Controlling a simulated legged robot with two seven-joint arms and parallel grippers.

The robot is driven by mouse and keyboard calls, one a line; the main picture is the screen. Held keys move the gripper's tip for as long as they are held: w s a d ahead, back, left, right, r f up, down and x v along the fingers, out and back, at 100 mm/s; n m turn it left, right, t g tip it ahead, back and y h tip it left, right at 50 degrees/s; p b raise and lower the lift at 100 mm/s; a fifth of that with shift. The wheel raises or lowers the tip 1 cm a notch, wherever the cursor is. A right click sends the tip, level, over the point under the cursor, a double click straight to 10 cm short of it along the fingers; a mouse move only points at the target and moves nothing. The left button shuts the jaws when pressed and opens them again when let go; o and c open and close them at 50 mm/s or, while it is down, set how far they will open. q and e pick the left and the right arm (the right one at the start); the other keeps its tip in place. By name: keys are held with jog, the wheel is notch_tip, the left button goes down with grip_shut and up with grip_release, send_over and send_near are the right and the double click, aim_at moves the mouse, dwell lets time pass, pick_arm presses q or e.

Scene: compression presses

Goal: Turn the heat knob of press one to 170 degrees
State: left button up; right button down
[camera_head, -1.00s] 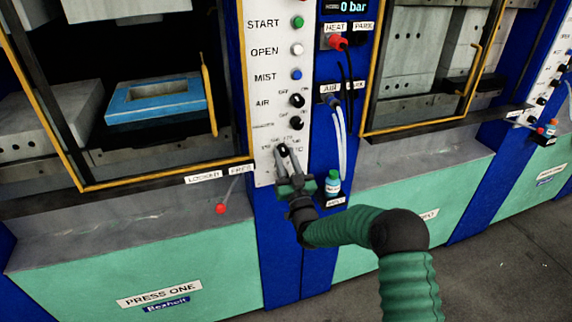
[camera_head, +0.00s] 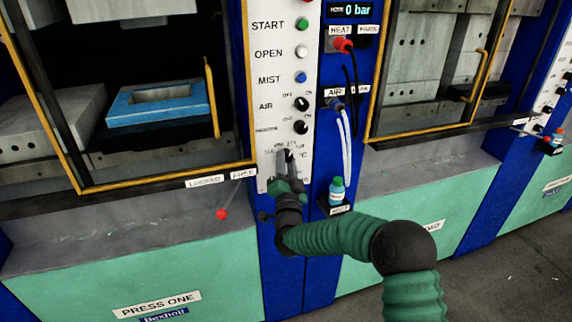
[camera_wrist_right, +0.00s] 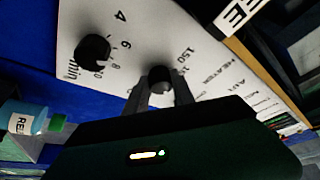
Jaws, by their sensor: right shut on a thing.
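The heat knob of press one is the small dark knob low on the white control panel (camera_head: 284,90), under a degree scale. In the head view it is mostly hidden by my right gripper (camera_head: 284,158). In the right wrist view the heat knob (camera_wrist_right: 160,76) sits between the two fingers of my right gripper (camera_wrist_right: 160,90), which is shut on it. A "150" mark shows beside the knob; the knob's exact setting cannot be read. The press one label (camera_head: 157,304) is on the green base at lower left. My left gripper is not in view.
Another dark knob (camera_wrist_right: 94,50) with a minutes scale is close beside the gripper. A red-tipped lever (camera_head: 222,213) hangs left of the panel. A small bottle (camera_head: 337,190) stands on a holder to the right, near my arm. White hoses (camera_head: 345,130) hang above it.

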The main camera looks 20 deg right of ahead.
jog(key=shift+d+r, duration=0.2)
jog(key=shift+r, duration=0.05)
jog(key=c, duration=1.4)
grip_release()
jog(key=o, duration=0.3)
jog(key=shift+f, duration=0.15)
jog(key=shift+o, duration=0.2)
jog(key=shift+s+a+f, duration=0.15)
jog(key=shift+s+f, duration=0.05)
jog(key=shift+s, duration=0.15)
jog(key=b+v, duration=0.1)
jog(key=v, duration=1.5)
jog(key=shift+r, duration=0.1)
